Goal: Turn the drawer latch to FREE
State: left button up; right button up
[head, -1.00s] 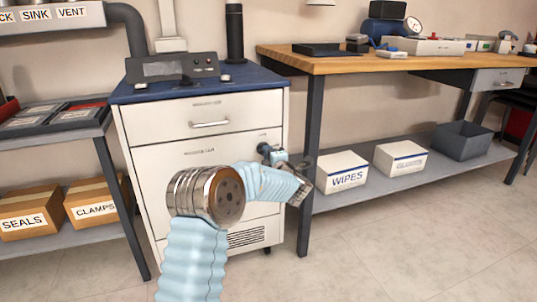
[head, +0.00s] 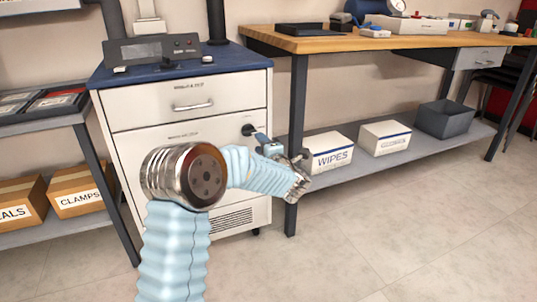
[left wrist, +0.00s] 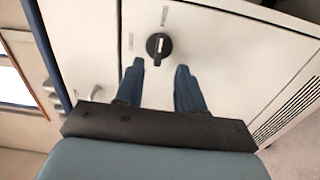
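The drawer latch (head: 248,130) is a round black knob on the white cabinet front, at the right end of the lower drawer panel (head: 128,140). The left wrist view shows the knob (left wrist: 158,46) with a raised bar across it, lying roughly up and down in that picture. Small marks beside and above it are too small to read. My left gripper (head: 266,141) is just in front of the latch. Its two blue fingers (left wrist: 160,67) are apart and empty, with the knob beyond the gap between their tips; I see no contact. My right gripper is out of view.
A handle (head: 193,106) sticks out of the upper drawer. A workbench leg (head: 296,140) stands close right of the cabinet, with a WIPES box (head: 328,152) on the low shelf. A shelf with a CLAMPS box (head: 78,195) is at left. The floor in front is clear.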

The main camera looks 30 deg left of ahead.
pick_arm(q)
jog(key=v, duration=0.7)
